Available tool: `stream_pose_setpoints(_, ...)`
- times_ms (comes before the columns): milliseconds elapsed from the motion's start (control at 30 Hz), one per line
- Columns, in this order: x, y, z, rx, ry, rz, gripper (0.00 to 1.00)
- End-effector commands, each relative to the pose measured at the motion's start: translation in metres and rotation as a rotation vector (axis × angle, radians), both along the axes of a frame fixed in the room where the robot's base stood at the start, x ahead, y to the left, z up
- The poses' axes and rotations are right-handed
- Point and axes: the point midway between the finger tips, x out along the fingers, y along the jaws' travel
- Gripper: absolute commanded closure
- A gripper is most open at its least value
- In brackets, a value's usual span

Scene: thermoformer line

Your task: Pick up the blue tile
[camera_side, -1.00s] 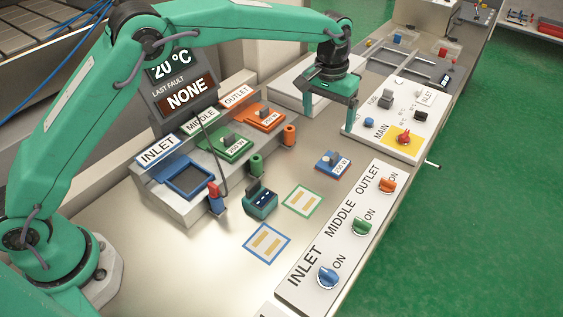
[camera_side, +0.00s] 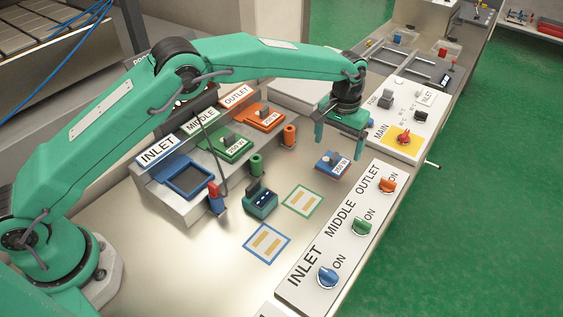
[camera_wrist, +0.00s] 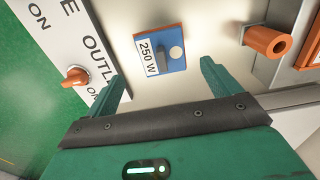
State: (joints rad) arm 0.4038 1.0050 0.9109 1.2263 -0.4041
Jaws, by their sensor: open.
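The blue tile (camera_side: 328,165) lies flat on the bench, with a white "250 W" label and a dark grip post on top. It also shows in the wrist view (camera_wrist: 172,59), ahead of the fingers and roughly between their lines. My gripper (camera_side: 340,147) is open and empty. In the side view its fingers hang just behind and above the tile, apart from it. In the wrist view both green fingers (camera_wrist: 164,85) show spread wide. The tile is fully visible in the wrist view.
The switch panel (camera_side: 310,255) with orange, green and blue knobs lies right of the tile. An orange post (camera_side: 289,135) stands left of the tile.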

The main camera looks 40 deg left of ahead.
Motion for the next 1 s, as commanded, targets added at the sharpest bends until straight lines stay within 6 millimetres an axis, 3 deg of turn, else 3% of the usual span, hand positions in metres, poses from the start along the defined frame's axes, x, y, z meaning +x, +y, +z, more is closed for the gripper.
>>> stream_pose_setpoints(267,0.000,0.001,-0.006,0.000,0.001,0.000,0.11)
stream_pose_setpoints(700,-0.002,0.004,-0.050,0.000,0.000,0.000,0.11)
stream_pose_setpoints(1000,-0.002,0.004,-0.052,0.000,0.000,0.000,0.11)
